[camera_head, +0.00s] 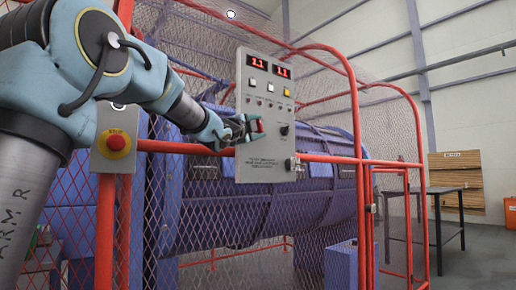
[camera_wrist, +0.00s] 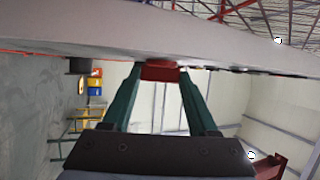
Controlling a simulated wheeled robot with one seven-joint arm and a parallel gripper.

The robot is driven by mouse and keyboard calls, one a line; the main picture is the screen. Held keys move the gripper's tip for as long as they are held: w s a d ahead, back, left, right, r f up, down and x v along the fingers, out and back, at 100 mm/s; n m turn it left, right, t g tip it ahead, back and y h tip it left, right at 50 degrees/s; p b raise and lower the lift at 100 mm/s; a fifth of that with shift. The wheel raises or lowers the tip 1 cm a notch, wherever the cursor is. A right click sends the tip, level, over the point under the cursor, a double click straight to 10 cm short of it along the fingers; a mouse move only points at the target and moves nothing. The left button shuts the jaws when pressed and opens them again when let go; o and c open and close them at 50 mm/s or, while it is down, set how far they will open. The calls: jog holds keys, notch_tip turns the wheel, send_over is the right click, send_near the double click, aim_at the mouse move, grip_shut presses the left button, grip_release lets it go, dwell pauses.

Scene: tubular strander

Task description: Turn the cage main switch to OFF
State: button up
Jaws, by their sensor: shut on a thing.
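The grey control panel (camera_head: 262,172) is mounted on the red cage frame. My gripper (camera_head: 256,127) is at the left part of the panel, with its teal fingers on either side of a red switch handle (camera_head: 254,126). In the wrist view my gripper (camera_wrist: 160,75) has its fingertips closed around the red handle (camera_wrist: 160,72), close against the panel face (camera_wrist: 220,45). The fingers partly hide the handle, and its ON and OFF marks cannot be read.
The panel also carries two red displays (camera_head: 269,66), several buttons, a black knob (camera_head: 284,130) and a key-like switch (camera_head: 291,164). A red emergency stop button (camera_head: 117,142) is on a box to the left. Red mesh fencing surrounds the blue machine (camera_head: 320,190). A dark table (camera_head: 425,215) stands right.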

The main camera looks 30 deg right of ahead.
jog(key=shift+d+f+n+t+h+b, duration=0.1)
jog(key=shift+f+n+t+h+b, duration=0.75)
jog(key=shift+b, duration=3.25)
jog(key=n+t+b, duration=0.1)
jog(key=b, duration=0.1)
jog(key=n+t+b, duration=0.1)
jog(key=t+b, duration=0.1)
jog(key=b, duration=0.1)
jog(key=shift+w+r, duration=0.1)
jog(key=shift+r, duration=0.15)
jog(key=shift+t+b, duration=0.25)
jog(key=shift+b, duration=0.05)
jog(key=shift+r+n+t+b, duration=0.2)
jog(key=shift+n+t+b, duration=0.15)
jog(key=shift+n, duration=0.1)
jog(key=o, duration=1.4)
jog(key=v, duration=1)
jog(key=shift+f, duration=0.25)
